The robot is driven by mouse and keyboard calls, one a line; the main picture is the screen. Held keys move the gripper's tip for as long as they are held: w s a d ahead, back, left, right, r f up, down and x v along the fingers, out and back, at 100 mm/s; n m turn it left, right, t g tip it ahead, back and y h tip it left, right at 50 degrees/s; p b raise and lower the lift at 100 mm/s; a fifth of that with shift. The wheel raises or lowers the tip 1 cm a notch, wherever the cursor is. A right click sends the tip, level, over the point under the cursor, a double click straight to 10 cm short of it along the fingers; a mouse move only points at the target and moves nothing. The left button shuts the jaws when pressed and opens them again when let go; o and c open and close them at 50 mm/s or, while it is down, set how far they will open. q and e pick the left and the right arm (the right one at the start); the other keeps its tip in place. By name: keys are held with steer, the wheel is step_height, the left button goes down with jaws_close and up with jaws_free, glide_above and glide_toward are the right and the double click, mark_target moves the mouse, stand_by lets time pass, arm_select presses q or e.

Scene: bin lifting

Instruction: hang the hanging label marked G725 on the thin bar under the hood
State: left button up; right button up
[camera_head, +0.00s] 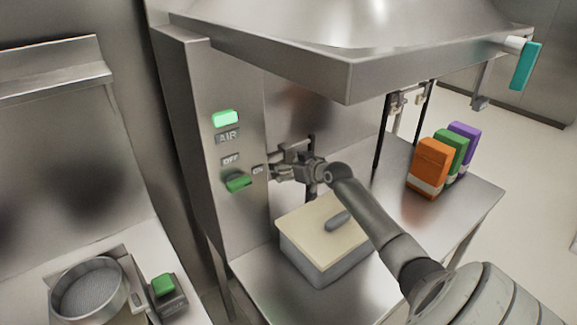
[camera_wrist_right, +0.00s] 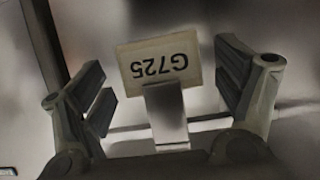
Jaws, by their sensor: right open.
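In the right wrist view the label marked G725 (camera_wrist_right: 158,62) is a pale plate with its text upside down. Its metal strip (camera_wrist_right: 166,112) crosses the thin bar (camera_wrist_right: 200,126) in the picture. My right gripper (camera_wrist_right: 163,82) is open, with one finger on each side of the label and a visible gap to both. In the head view my right gripper (camera_head: 277,172) is under the hood (camera_head: 300,55), close to the panel with the switches. I cannot make out the label there. My left gripper is not in view.
A box with a cream lid (camera_head: 318,232) stands on the steel table (camera_head: 460,195) below my right arm. Orange (camera_head: 430,165), green and purple packages stand at the right. A round sieve (camera_head: 88,290) lies at lower left. A teal-handled lever (camera_head: 524,65) sticks out from the hood.

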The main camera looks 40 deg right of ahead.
steer(key=v, duration=1.2)
steer(key=shift+r, duration=0.1)
stand_by(0.4)
